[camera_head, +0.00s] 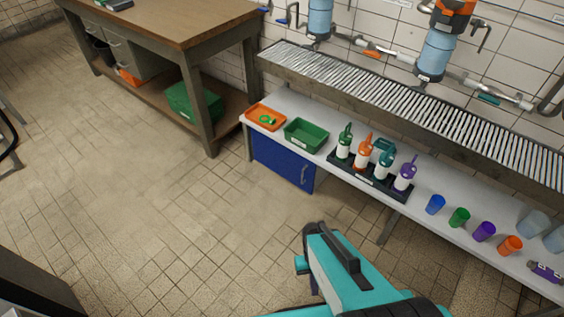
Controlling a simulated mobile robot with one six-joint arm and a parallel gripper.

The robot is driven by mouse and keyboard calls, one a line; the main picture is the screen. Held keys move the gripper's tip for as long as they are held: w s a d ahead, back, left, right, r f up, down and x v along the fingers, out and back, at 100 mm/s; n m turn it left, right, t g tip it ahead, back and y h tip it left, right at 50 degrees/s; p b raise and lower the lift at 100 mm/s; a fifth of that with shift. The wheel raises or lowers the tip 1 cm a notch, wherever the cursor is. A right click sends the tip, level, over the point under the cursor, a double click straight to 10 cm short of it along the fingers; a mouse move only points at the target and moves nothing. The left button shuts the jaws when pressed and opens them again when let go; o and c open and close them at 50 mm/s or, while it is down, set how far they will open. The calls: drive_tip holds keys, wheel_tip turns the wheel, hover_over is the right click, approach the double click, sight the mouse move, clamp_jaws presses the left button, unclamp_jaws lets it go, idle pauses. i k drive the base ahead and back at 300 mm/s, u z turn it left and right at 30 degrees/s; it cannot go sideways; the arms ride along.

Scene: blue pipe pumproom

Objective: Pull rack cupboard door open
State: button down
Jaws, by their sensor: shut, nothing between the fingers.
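The blue rack cupboard (275,161) sits under the left end of the white shelf, with its top edge close below the shelf. Its blue door looks closed, and an upright metal handle (304,174) is near the door's right edge. My teal and black arm reaches in from the bottom middle, below and right of the cupboard. A gap of tiled floor shows between the arm and the door. I cannot make out my gripper's fingers in this view.
The white shelf (428,223) carries an orange tray (254,113), a green bin (306,135), several bottles in a black holder and several cups. A shelf leg (388,229) stands right of the cupboard. A wooden workbench (165,22) is at upper left. The floor before the door is clear.

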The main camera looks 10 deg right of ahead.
sight(298, 170)
drive_tip(key=i, duration=0.9)
drive_tip(key=u, duration=0.5)
drive_tip(key=k, duration=1.4)
drive_tip(key=u, duration=0.9)
drive_tip(key=i, duration=1)
